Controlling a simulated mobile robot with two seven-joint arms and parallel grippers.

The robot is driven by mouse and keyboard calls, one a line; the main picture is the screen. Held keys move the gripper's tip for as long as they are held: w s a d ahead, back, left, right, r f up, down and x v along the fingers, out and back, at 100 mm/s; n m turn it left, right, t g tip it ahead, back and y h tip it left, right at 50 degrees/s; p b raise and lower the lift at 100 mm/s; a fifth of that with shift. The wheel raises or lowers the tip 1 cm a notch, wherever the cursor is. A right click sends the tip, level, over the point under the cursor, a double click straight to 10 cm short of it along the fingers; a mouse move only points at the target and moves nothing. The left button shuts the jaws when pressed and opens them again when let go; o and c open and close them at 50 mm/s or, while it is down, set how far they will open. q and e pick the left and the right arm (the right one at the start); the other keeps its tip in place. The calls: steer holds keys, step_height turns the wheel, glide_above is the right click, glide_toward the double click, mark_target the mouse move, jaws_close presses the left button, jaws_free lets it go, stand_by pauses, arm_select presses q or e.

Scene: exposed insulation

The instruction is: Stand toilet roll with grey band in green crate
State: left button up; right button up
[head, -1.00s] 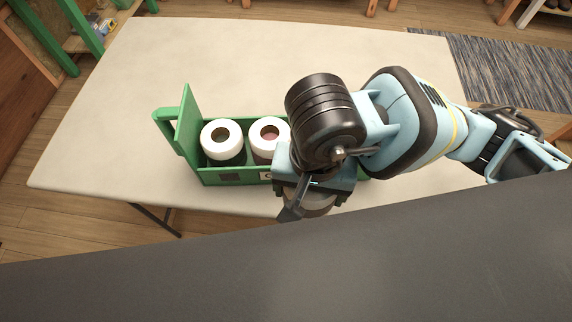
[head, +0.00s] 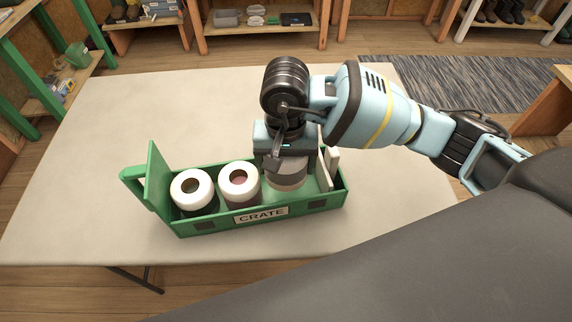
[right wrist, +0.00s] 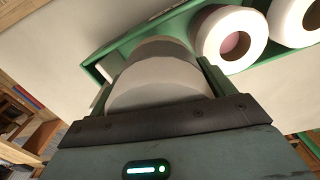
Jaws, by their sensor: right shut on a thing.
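The green crate (head: 180,229) stands on the table, its label facing the front. Two white toilet rolls stand upright in its left part, a left one (head: 191,188) and a middle one (head: 239,183). My right gripper (head: 288,160) is shut on the toilet roll with grey band (head: 289,183), to the right of these two. The held roll looks upright and within the crate's outline; I cannot tell whether it touches the floor. In the right wrist view this roll (right wrist: 158,88) fills the space between the fingers, beside the crate (right wrist: 122,47). My left gripper is out of view.
Thin white pieces (head: 332,165) stand at the crate's right end, close to my gripper. A raised green flap (head: 158,180) is at its left end. The table (head: 130,110) is clear around the crate.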

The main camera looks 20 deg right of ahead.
steer(key=shift+w+d, duration=0.2)
steer(key=shift+w, duration=0.35)
steer(key=shift+w+d+f, duration=0.1)
steer(key=shift+w+f, duration=0.1)
step_height(320, 180, down, 2)
steer(key=shift+f, duration=0.25)
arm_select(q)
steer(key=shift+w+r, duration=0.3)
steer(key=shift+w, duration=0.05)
arm_select(e)
steer(key=shift+f, duration=0.35)
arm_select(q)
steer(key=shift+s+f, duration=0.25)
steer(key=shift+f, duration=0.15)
arm_select(e)
steer(key=shift+f, duration=0.5)
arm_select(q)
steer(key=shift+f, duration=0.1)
arm_select(e)
steer(key=shift+f, duration=0.15)
steer(key=o, duration=0.7)
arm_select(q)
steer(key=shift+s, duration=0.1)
